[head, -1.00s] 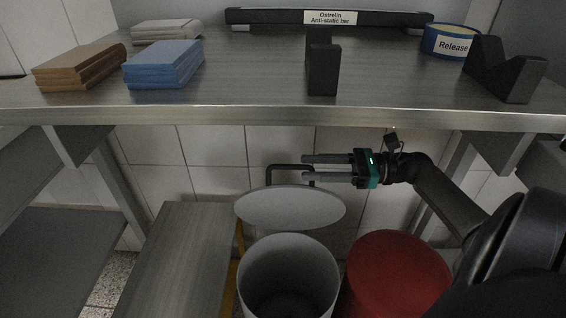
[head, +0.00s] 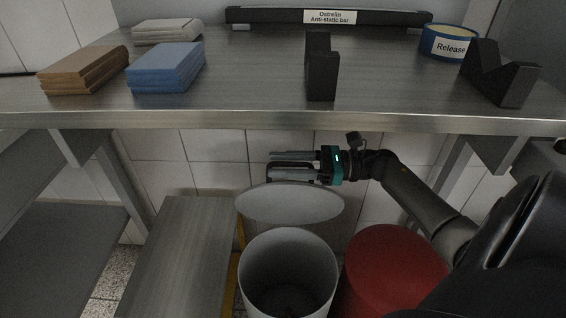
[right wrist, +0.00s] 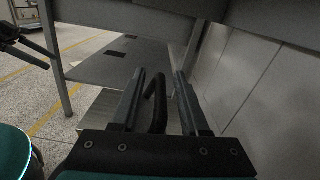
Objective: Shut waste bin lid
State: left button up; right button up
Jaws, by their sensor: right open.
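The waste bin (head: 252,290) is a pale round bin standing under the table, its mouth open. Its grey oval lid (head: 290,205) stands raised at the back of the rim. My right gripper (head: 271,165) is open behind the lid's top edge, its fingers pointing left. In the right wrist view, the lid's black bent handle (right wrist: 156,100) stands between the two open fingers (right wrist: 158,80); I cannot tell whether either touches it. A dark arm end at the upper left of that view (right wrist: 22,45) looks like my left gripper; its jaws are unclear.
A red round bin (head: 392,270) stands right of the waste bin. A grey bench (head: 180,250) is at its left.

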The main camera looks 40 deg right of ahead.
grip_shut()
dwell(1.3)
